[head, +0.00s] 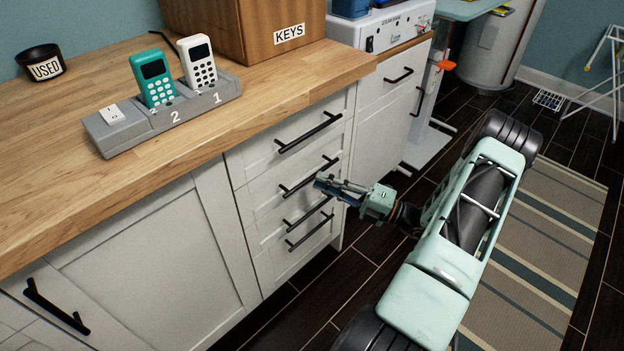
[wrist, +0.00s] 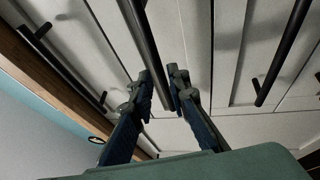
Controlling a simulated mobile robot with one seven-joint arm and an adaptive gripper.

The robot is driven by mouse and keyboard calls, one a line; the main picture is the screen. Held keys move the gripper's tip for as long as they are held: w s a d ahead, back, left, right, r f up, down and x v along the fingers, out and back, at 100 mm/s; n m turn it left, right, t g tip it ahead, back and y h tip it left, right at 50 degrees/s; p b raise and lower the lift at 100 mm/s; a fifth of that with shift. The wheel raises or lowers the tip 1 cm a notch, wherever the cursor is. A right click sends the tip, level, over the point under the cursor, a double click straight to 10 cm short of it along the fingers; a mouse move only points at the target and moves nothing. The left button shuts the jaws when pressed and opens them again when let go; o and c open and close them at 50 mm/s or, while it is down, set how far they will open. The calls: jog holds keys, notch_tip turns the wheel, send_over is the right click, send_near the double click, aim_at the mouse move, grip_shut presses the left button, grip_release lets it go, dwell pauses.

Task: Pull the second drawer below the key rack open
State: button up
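The key rack (head: 214,28) is a brown wooden box marked KEYS on the counter. Below it is a white stack of drawers with black bar handles. The second drawer (head: 262,192) looks closed; its handle (head: 292,188) is partly behind my gripper. My gripper (head: 322,184) is in front of this handle. In the wrist view my gripper (wrist: 161,76) has its fingers apart, with the second handle (wrist: 138,30) running between them. Whether either finger touches the bar is unclear.
The top handle (head: 308,132) is above, and it also shows at left in the wrist view (wrist: 62,62). The third handle (head: 305,212) is close below, at right in the wrist view (wrist: 284,50). Dark floor (head: 340,285) in front of the drawers is clear.

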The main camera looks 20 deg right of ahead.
aim_at(312, 176)
jog(key=shift+x, duration=1.95)
grip_shut()
